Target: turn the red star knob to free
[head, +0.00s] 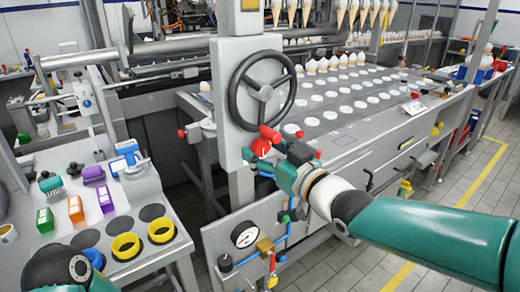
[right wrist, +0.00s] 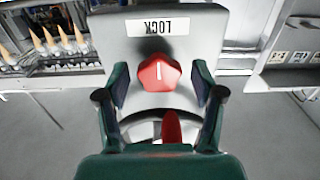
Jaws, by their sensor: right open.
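The red star knob (right wrist: 159,73) sits on a grey panel in the right wrist view, with a white mark on its face. A white label (right wrist: 150,28) reading LOCK, upside down, is on the panel above it. My right gripper (right wrist: 160,85) is open, with one finger on each side of the knob and a gap showing at both sides. In the head view the knob (head: 261,147) is on the grey column below the handwheel, and my right gripper (head: 272,160) is at it. My left arm shows at the bottom left; its fingers are not visible.
A black handwheel (head: 262,91) is just above the knob. A pressure gauge (head: 245,234) and blue pipes are below. A side bench at left holds yellow rings (head: 126,246), colored boxes and a blue scale (head: 128,160). A conveyor (head: 345,105) with white discs runs behind.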

